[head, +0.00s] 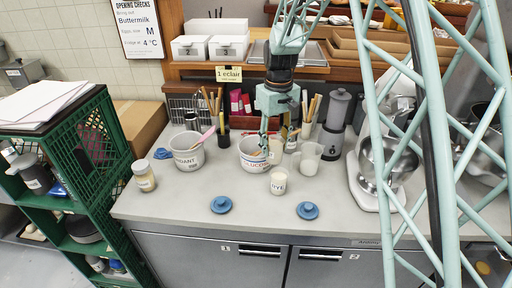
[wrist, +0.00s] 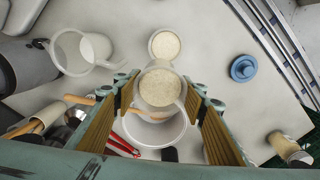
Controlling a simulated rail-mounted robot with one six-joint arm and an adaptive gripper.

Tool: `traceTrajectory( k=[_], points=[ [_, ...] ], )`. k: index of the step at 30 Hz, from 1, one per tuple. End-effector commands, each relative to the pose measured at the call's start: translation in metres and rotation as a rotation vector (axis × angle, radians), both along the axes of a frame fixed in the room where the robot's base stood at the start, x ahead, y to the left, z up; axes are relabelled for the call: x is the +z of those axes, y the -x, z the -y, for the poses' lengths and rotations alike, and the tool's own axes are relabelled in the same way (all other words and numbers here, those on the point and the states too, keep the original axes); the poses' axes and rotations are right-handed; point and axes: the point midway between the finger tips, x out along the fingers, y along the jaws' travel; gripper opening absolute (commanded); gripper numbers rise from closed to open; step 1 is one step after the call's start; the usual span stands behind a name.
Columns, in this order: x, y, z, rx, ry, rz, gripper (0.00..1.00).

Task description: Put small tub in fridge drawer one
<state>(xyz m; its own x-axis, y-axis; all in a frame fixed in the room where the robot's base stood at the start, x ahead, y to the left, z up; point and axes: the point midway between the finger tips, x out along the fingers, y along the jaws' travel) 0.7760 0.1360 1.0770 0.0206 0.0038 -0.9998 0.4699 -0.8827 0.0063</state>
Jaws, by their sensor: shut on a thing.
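My gripper (wrist: 160,98) is shut on a small pale tub (wrist: 160,88) with beige contents, its open top facing the wrist camera. In the head view my gripper (head: 264,135) is above the worktop, by the white tub marked glucose (head: 250,160). The held tub overlaps that tub's rim in the wrist view; whether they touch I cannot tell. Another small tub, marked dye (head: 278,184), stands on the worktop in front; it also shows in the wrist view (wrist: 165,44). Fridge drawer one (head: 200,262), marked 1, looks shut under the worktop.
A fondant tub (head: 187,158) and a jar (head: 144,178) stand left. Blue lids (head: 221,205) (head: 307,211) lie along the front. A clear jug (head: 309,160), blender (head: 334,125) and mixer (head: 372,165) stand right. Drawer two (head: 325,268) is beside drawer one. Green crates (head: 85,165) stand left.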

Motion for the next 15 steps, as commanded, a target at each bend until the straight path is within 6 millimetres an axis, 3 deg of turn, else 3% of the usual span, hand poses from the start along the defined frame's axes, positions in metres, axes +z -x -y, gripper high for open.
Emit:
traceTrajectory(
  k=[7,15],
  points=[
    [-0.006,0.013,0.061,-0.192,-0.003,0.001,0.24],
    [-0.038,0.032,0.109,-0.375,-0.003,-0.011,0.24]
  ],
)
